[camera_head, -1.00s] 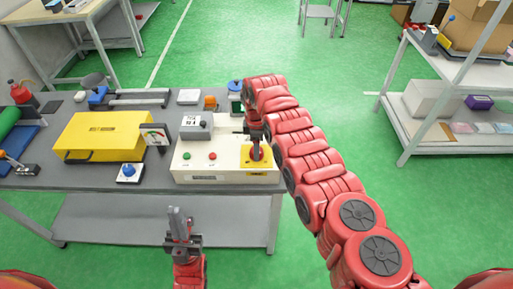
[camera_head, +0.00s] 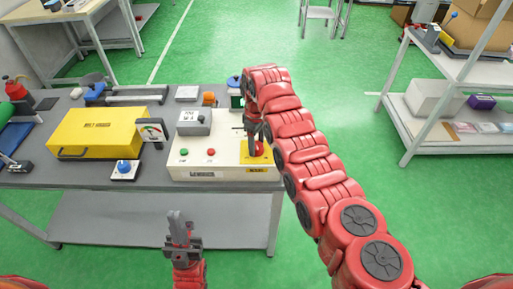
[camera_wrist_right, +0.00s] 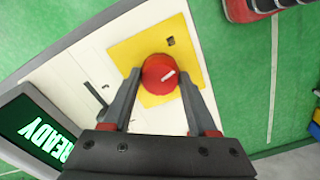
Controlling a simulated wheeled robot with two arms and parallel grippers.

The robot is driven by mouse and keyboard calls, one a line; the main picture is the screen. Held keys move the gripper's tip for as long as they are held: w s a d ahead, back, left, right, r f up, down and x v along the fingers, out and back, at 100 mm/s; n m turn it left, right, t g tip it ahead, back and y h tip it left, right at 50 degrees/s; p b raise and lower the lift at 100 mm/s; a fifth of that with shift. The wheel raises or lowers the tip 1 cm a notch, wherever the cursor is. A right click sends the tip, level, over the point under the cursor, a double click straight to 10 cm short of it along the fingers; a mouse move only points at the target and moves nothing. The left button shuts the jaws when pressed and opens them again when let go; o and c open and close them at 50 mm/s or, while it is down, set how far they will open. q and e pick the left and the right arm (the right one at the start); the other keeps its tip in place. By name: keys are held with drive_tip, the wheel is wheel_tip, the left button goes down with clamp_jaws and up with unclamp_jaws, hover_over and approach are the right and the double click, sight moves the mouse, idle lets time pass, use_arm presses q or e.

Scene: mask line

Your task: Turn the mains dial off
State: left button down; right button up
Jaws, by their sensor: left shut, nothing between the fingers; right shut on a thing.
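In the head view the dial (camera_head: 259,149) is partly hidden by my right gripper (camera_head: 249,146), at the right end of a cream control box (camera_head: 222,173). My right gripper (camera_wrist_right: 160,85) is shut on the dial, one finger on each side. My left gripper (camera_head: 178,218) is shut and empty, in front of the bench and apart from everything.
The cream box carries a green button (camera_head: 184,153), a red button (camera_head: 211,152) and a grey unit (camera_head: 194,122). A yellow case (camera_head: 97,133) and a blue knob (camera_head: 123,167) are to its left. A screen reading READY (camera_wrist_right: 38,132) is close by.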

drive_tip(key=m+b, duration=0.2)
drive_tip(key=m, duration=0.1)
drive_tip(key=shift+f+m+b, duration=0.15)
drive_tip(key=shift+m+b, duration=0.25)
drive_tip(key=m+b, duration=0.1)
drive_tip(key=m, duration=0.1)
drive_tip(key=shift+m+b, duration=0.3)
drive_tip(key=shift+b, duration=0.1)
drive_tip(key=m+b, duration=0.1)
drive_tip(key=m, duration=0.1)
drive_tip(key=shift+m, duration=0.3)
drive_tip(key=shift+m+b, duration=0.8)
drive_tip(key=shift+m, duration=0.6)
drive_tip(key=shift+r, duration=0.2)
drive_tip(key=o, duration=1.4)
